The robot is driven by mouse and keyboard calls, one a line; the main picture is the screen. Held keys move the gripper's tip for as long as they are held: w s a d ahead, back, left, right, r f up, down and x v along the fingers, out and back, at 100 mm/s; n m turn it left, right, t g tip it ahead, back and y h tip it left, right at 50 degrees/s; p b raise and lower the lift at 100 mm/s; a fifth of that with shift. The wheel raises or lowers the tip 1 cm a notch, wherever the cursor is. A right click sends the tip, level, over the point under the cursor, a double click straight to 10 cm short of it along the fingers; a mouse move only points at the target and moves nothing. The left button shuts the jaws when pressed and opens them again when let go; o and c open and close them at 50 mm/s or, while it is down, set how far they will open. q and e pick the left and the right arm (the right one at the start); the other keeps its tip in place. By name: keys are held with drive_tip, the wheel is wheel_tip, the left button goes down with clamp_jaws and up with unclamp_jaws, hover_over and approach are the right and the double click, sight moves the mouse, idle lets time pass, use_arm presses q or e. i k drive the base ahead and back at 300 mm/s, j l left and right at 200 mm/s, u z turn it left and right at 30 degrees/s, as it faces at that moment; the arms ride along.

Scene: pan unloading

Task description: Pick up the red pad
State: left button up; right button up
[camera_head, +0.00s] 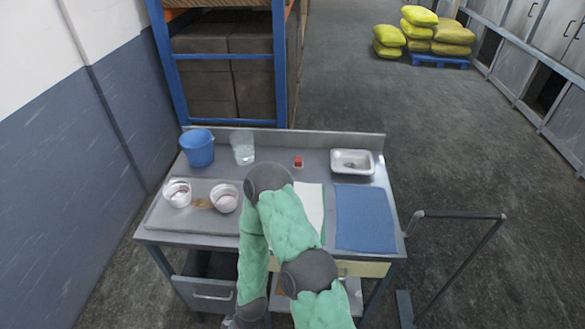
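A small red block-like thing (298,162), the only red item I see and perhaps the red pad, lies at the back of the grey metal table (316,151), left of a white tray. One of my arms, in a green sleeve, comes in from the bottom right of centre, bends over the table's front middle and folds back down. It looks like my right arm. Only a small grey part of its gripper (230,322) shows at the bottom edge, well away from the red thing. Its fingers cannot be made out. My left gripper is not in view.
A blue bucket (198,148), a clear container (243,148), two white cups (178,192) (225,198) on a grey board, a white tray (352,162), a white sheet and a blue mat (364,218) are on the table. A drawer (210,292) stands open; a rail (458,216) stands right.

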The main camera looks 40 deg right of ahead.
sight(298, 163)
drive_tip(key=j+z, duration=0.2)
drive_tip(key=z, duration=0.25)
drive_tip(key=i+j+z, duration=0.1)
drive_tip(key=j+z, duration=0.2)
drive_tip(key=z, duration=0.2)
